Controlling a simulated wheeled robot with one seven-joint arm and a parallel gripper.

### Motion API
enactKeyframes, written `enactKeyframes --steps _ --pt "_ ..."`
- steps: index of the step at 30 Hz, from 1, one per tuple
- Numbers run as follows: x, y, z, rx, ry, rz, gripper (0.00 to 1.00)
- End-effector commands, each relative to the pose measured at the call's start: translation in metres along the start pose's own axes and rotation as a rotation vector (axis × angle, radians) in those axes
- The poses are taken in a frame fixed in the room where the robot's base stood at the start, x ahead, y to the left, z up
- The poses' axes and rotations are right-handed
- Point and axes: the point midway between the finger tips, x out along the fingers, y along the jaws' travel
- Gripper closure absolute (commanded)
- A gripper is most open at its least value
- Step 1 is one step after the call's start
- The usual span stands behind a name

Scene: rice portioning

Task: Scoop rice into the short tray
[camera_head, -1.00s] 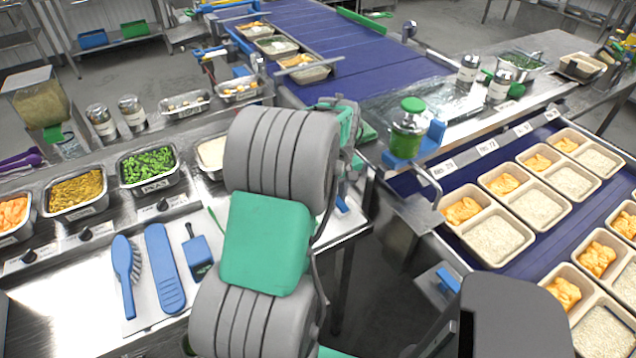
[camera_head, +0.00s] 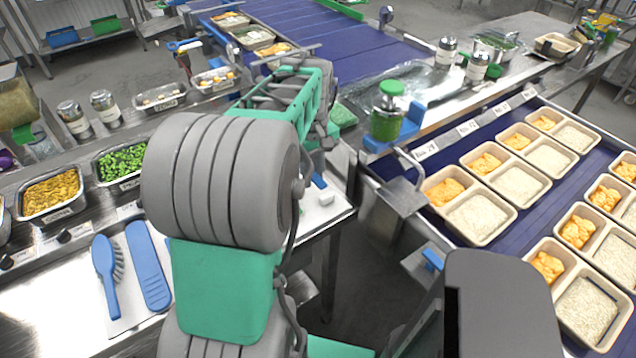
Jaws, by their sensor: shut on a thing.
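Two-compartment beige trays stand on the blue belt at right, with orange food in one compartment and white rice in the other. The nearest tray (camera_head: 553,312) at the lower right has rice (camera_head: 588,308) that looks lower, with the compartment walls showing around it. The tray (camera_head: 478,242) at the belt's left edge has rice filling its compartment more evenly. My grey and green arm covers the middle of the view and reaches over the steel counter. My gripper is hidden behind it, as is any scoop. The pan of white food is hidden too.
Steel pans of yellow food (camera_head: 52,193) and green vegetables (camera_head: 122,163) line the counter at left. A blue brush (camera_head: 107,272) and blue paddle (camera_head: 148,266) lie on a white mat. A green-lidded jar (camera_head: 388,112) stands beside the belt. Floor shows between counter and belt.

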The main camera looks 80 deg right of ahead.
Motion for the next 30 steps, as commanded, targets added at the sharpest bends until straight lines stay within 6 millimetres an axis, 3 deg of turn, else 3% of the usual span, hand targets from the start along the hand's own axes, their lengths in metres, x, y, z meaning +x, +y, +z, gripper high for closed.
enactKeyframes --steps 6,12,30 --pt "-0.029 -0.051 0.033 -0.002 0.002 0.002 1.00" --pt "-0.044 -0.076 0.050 -0.001 0.000 0.000 1.00" --pt "-0.108 -0.080 0.052 0.000 -0.002 -0.002 1.00"
